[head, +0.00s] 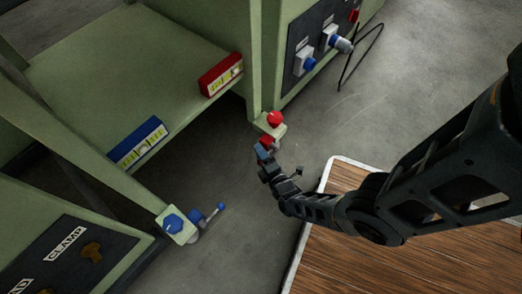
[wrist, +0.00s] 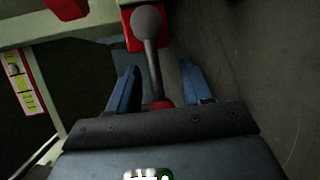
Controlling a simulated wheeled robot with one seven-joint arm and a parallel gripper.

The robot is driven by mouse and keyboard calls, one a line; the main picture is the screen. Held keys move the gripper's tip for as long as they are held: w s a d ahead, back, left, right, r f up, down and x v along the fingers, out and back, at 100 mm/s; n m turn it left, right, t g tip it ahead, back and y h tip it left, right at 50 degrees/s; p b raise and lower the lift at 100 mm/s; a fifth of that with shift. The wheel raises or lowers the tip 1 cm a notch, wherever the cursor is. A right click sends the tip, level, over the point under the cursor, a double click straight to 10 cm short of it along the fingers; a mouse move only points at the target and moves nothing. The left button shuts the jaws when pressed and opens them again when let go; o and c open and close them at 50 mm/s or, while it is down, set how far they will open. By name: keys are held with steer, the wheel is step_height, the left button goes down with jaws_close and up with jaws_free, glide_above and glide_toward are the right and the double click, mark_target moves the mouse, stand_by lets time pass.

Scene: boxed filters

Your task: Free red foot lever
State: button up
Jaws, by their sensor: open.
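The red foot lever (head: 266,140) is at the foot of the green post, below a red knob (head: 275,118); my gripper (head: 264,155) partly hides it in the head view. In the wrist view, a dark lever shaft (wrist: 153,70) with a grey ball end (wrist: 147,20) lies over a red plate (wrist: 130,30). A red part (wrist: 160,104) shows at the shaft's near end. My gripper (wrist: 160,68) is open, with one blue finger on each side of the shaft. I cannot tell whether either finger touches it.
A blue foot lever (head: 208,215) sits at the left post's foot. A panel with connectors (head: 305,60) and a dark cable are at upper right.

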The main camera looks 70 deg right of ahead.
steer(key=shift+c, duration=0.3)
jaws_close()
steer(key=shift+a+r, duration=0.1)
